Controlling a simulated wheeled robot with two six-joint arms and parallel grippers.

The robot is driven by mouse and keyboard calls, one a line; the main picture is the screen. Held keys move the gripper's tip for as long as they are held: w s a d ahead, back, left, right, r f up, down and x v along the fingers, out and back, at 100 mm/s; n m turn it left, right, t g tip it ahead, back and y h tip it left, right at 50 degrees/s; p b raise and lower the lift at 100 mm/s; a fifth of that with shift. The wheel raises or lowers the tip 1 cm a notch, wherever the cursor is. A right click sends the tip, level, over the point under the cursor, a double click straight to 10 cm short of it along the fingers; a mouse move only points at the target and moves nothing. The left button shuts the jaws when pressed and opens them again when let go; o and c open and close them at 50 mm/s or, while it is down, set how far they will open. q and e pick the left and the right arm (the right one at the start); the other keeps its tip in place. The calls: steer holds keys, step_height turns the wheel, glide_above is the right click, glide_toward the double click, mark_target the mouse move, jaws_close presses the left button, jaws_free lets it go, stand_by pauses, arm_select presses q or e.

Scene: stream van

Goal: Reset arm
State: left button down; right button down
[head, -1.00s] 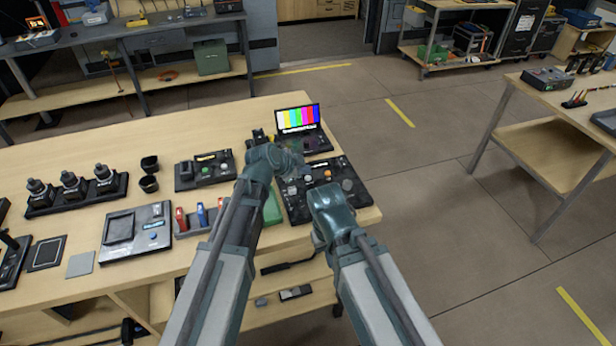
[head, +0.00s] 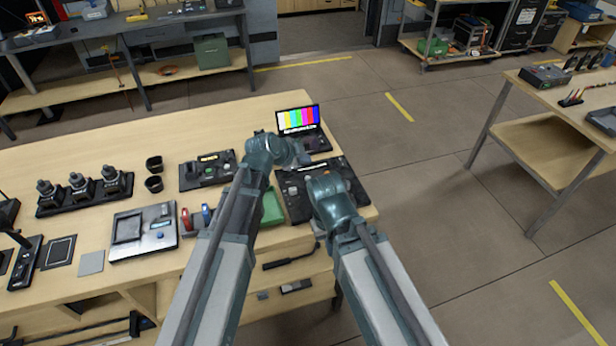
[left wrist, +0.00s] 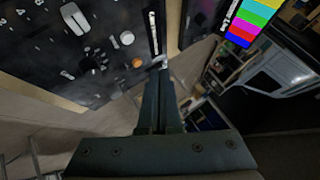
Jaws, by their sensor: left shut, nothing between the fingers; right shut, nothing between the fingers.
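My left gripper (head: 304,157) is shut and empty. In the head view it is over the far left part of the black control panel (head: 292,198), in front of the laptop with colour bars (head: 298,120). In the left wrist view its closed fingers (left wrist: 162,66) point up at the panel's edge, with the panel's knobs and the colour-bar screen (left wrist: 245,20) beyond. My right gripper (head: 310,180) is shut and empty, over the panel's middle. Its fingertips are small and partly hidden by its wrist. I cannot tell how high either gripper is above the panel.
A smaller black panel (head: 207,170), a green box (head: 273,207), a grey device (head: 143,232) and joysticks (head: 80,187) stand on the wooden bench (head: 110,140). Another table (head: 560,150) stands at the right. The floor between (head: 430,190) is clear.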

stand_by(0.4)
arm_select(q)
steer(key=s+f+n+g, duration=0.1)
steer(key=s, duration=0.3)
steer(key=s+f+n+g+y, duration=0.1)
steer(key=s+f+n, duration=0.1)
steer(key=s, duration=0.2)
steer(key=s+f+n+g+y, duration=0.1)
steer(key=s+f+g, duration=0.1)
steer(key=s, duration=0.2)
steer(key=shift+s+d+n, duration=0.1)
steer(key=shift+s+n, duration=0.25)
steer(key=shift+n, duration=0.05)
steer(key=s+n, duration=0.1)
steer(key=s, duration=0.1)
steer(key=s+a+f+n+g+y, duration=0.1)
steer(key=s, duration=0.1)
steer(key=s+a+n+y, duration=0.1)
steer(key=s, duration=0.1)
steer(key=shift+s+f+g, duration=0.15)
steer(key=shift+s+g, duration=0.15)
steer(key=shift+g, duration=0.1)
steer(key=s+a+n+g+y, duration=0.2)
steer(key=s+a+n, duration=0.1)
steer(key=s, duration=0.3)
steer(key=shift+s+a+n+y, duration=0.15)
steer(key=shift+s+n+y, duration=0.25)
steer(key=shift+n, duration=0.4)
steer(key=shift+f, duration=0.1)
